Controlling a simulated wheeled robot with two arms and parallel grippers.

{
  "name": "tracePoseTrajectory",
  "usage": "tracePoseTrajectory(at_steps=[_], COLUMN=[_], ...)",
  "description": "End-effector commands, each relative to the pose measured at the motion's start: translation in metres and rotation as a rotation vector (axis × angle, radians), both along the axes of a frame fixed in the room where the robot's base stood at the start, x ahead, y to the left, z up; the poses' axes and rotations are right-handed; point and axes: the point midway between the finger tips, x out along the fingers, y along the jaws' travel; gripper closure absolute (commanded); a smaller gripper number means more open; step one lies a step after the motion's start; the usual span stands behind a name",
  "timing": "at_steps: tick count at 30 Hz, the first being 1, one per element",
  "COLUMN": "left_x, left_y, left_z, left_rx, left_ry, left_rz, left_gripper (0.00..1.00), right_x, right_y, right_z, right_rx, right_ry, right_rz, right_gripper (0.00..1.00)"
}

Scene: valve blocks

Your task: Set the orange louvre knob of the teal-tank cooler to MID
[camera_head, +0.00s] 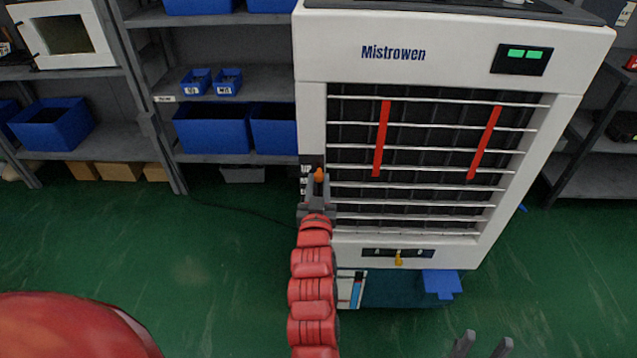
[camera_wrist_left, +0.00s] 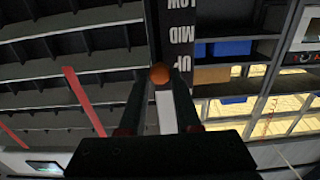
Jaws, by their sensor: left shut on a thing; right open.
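The white cooler (camera_head: 458,70), marked Mistrowen, stands at right centre with a teal tank (camera_head: 390,290) at its base. The orange louvre knob (camera_head: 319,174) is at the left edge of its grille. My left gripper (camera_head: 316,187) is shut on the knob. In the left wrist view, the orange knob (camera_wrist_left: 160,72) sits between the fingertips (camera_wrist_left: 160,80). Beside it is an upside-down label strip (camera_wrist_left: 188,40) reading LOW, MID and UP; the knob is about level with UP. My right gripper (camera_head: 483,345) is open and empty at the bottom edge, below the cooler.
Two red strips (camera_head: 381,138) hang on the louvres. A yellow knob (camera_head: 398,258) is on the cooler's lower front panel, and a blue piece (camera_head: 440,284) shows at the tank. Shelves with blue bins (camera_head: 210,130) stand behind left. The green floor (camera_head: 170,255) at left is clear.

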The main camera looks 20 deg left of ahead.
Motion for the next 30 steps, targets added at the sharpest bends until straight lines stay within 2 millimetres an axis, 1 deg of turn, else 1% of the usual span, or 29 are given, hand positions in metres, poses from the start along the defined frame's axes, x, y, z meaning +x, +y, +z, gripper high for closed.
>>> tracePoseTrajectory(at_steps=[2,7,9,17,18,22,23,30], left_x=[0.0,0.0,0.0,0.0,0.0,0.0,0.0,0.0], left_y=[0.0,0.001,0.001,0.0,0.0,0.0,0.0,0.0], left_z=[-0.004,-0.032,-0.04,-0.039,-0.039,-0.039,-0.039,-0.04], left_rx=[0.0,0.001,0.001,0.001,0.001,0.0,0.0,0.0], left_ry=[0.0,0.003,0.001,-0.002,-0.002,-0.001,-0.001,-0.001], left_rz=[0.0,0.001,0.002,0.001,0.001,0.001,0.001,0.0], left_gripper=[1.0,1.0,1.0,1.0,0.67,0.43,0.39,0.39], right_x=[0.0,0.0,0.0,0.0,0.0,0.0,0.0,0.0], right_y=[0.0,0.0,0.0,0.0,0.0,0.0,0.0,0.0], right_z=[-0.003,-0.018,-0.023,-0.02,-0.02,-0.02,-0.02,-0.02], right_rx=[0.0,0.0,0.0,0.0,0.0,0.0,0.0,0.0], right_ry=[0.0,0.0,0.0,0.0,0.0,0.0,0.0,0.0], right_rz=[0.0,0.0,0.0,0.0,0.0,0.0,0.0,0.0], right_gripper=[0.5,0.5,0.5,0.5,0.5,0.5,0.5,0.5])
